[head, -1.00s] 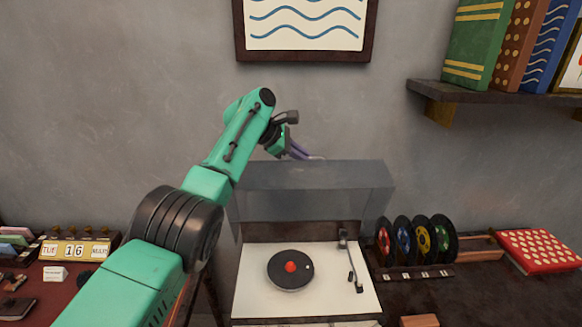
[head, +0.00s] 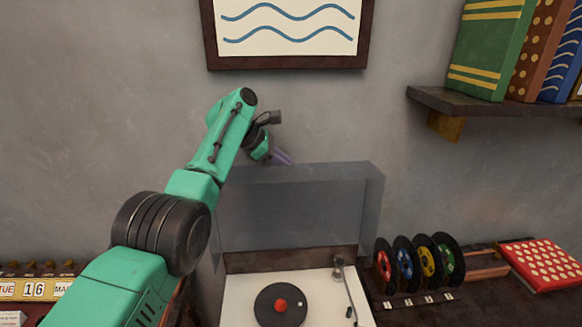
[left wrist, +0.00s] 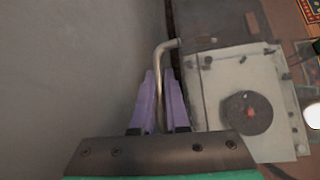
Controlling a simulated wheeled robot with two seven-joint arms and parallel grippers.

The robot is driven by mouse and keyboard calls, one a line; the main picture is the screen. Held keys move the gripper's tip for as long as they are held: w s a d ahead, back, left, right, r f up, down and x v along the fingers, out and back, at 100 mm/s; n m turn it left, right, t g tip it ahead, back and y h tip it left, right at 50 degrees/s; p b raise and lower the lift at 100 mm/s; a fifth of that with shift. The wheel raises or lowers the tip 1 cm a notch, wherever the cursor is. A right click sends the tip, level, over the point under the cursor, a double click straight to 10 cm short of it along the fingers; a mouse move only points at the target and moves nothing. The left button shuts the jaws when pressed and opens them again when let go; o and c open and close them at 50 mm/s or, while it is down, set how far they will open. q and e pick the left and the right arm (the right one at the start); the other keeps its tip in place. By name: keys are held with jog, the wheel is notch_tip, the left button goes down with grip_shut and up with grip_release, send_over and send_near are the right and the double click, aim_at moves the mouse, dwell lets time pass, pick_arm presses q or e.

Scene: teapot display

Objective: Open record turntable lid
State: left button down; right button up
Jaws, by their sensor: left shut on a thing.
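The record turntable (head: 240,299) has a pale deck with a black record and a red centre, low in the head view. Its see-through grey lid (head: 300,208) stands raised, nearly upright, at the deck's back edge. My left gripper (head: 284,157) is at the lid's top edge, its purple fingers partly hidden behind the lid. In the left wrist view my left gripper (left wrist: 160,78) is shut on a bent metal handle (left wrist: 159,62). The deck (left wrist: 205,110) lies to its right there. My right gripper is not in view.
A rack of coloured discs (head: 403,265) and a red dotted box (head: 543,262) stand right of the turntable. A shelf (head: 480,103) with books is above right. A framed picture (head: 285,62) hangs on the wall behind. A calendar (head: 35,288) is at the lower left.

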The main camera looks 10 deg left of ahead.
pick_arm(q)
jog(key=shift+f, duration=0.1)
jog(key=c, duration=1.2)
grip_release()
jog(key=shift+w+d, duration=0.1)
jog(key=b+v, duration=0.2)
jog(key=v, duration=0.1)
jog(key=shift+f+b, duration=0.1)
jog(key=shift+b, duration=0.2)
jog(key=p+v, duration=0.2)
jog(key=v, duration=0.9)
jog(key=shift+r, duration=0.3)
